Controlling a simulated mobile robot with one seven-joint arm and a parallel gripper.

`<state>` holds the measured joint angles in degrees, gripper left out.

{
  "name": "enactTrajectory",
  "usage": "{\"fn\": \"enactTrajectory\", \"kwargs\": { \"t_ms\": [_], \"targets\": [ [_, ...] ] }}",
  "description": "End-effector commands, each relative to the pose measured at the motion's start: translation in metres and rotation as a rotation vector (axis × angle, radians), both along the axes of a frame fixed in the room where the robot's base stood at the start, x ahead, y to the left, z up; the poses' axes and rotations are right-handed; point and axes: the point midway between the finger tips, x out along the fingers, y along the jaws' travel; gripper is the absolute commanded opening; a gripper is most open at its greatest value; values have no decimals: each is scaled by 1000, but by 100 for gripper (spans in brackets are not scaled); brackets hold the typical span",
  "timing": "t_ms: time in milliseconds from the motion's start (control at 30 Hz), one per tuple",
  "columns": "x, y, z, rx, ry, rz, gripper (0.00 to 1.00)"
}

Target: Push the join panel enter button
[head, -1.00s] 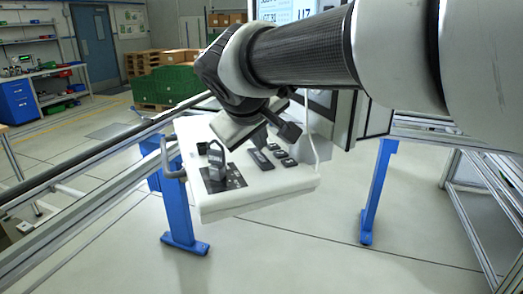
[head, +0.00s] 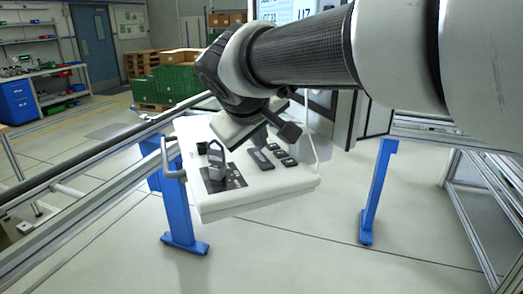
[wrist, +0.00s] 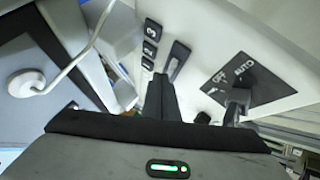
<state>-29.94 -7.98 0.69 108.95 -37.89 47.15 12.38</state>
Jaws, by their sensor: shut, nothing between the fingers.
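The join panel (head: 240,205) is a white slanted box in the middle of the head view. It carries a long dark button (head: 262,160), with a row of small dark keys (head: 280,154) beside it. In the wrist view the long button (wrist: 178,57) lies beside keys marked 3, 2 and what looks like 1 (wrist: 149,47); I cannot read a label on the long button. My gripper (head: 259,140) is shut and empty over the panel, close to these buttons. In the wrist view its fingertips (wrist: 160,82) appear just short of the long button; contact cannot be told.
A black plate (wrist: 262,88) marked OFF and AUTO carries an upright grey switch handle (head: 217,165), left of the buttons in the head view. A white cable (head: 313,140) and a screen housing (head: 345,115) stand behind. Metal rails (head: 75,165) run at left.

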Motion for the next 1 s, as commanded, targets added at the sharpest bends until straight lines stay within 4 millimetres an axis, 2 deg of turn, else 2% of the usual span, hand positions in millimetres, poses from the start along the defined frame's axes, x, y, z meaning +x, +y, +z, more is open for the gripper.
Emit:
{"fn": "enactTrajectory", "kwargs": {
  "t_ms": [233, 1000],
  "targets": [
    [0, 0, -9, 0, 0, 0, 0],
    [0, 0, -13, 0, 0, 0, 0]
  ]
}}
